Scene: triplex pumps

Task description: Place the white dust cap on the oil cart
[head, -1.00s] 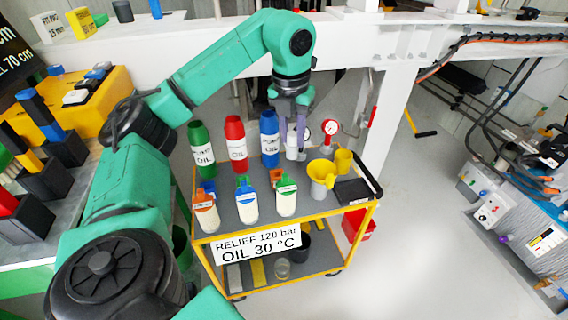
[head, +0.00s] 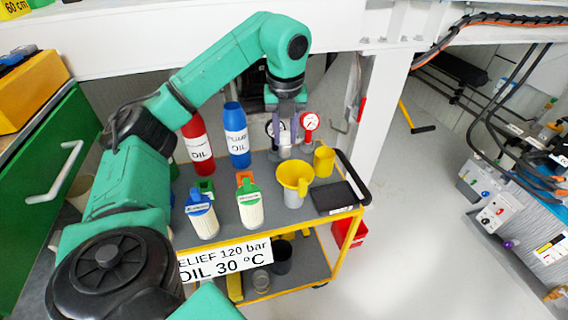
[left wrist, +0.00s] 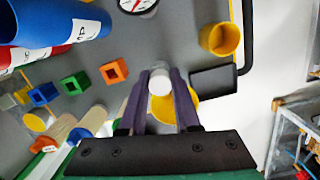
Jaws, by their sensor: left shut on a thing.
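My left gripper (head: 286,138) is over the back part of the oil cart (head: 262,204), pointing down. In the left wrist view its two purple fingers (left wrist: 159,86) are shut on the white dust cap (left wrist: 159,80). In the head view the cap (head: 284,153) shows only as a small pale patch under the fingers. I cannot tell if it touches the cart's grey top. The cap is behind the yellow funnel (head: 295,176) and right of the blue oil bottle (head: 236,136). My right gripper is not in view.
A yellow cup (head: 323,161) and a black tray (head: 333,198) are at the cart's right. A red bottle (head: 197,146) and filters (head: 249,206) stand to the left.

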